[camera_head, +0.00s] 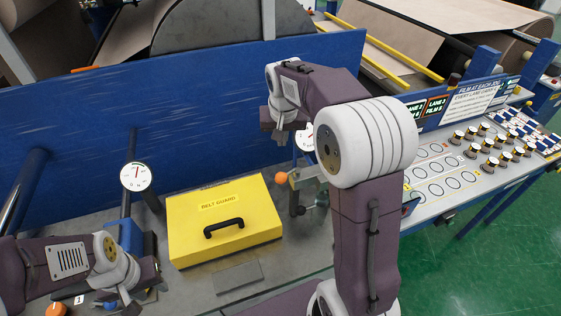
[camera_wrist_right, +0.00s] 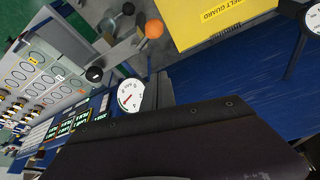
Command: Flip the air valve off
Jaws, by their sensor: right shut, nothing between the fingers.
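An orange ball knob (camera_head: 281,177) sits at the end of a grey metal arm below the right-hand white gauge (camera_head: 304,137); I take this to be the air valve's handle. In the right wrist view the orange knob (camera_wrist_right: 154,29) shows at the top, above the gauge (camera_wrist_right: 130,96). My right gripper (camera_head: 272,127) is above and behind the knob in the head view, apart from it, shut and empty; its fingertips are hard to make out. My left gripper (camera_head: 122,303) is low at the left, far from this knob; its fingers are too unclear to tell.
A yellow belt guard box (camera_head: 222,222) with a black handle lies left of the valve. A blue wall (camera_head: 80,110) rises behind. A second gauge (camera_head: 136,177) and another orange knob (camera_head: 56,309) are at left. A panel with several jars (camera_head: 490,145) stands at right.

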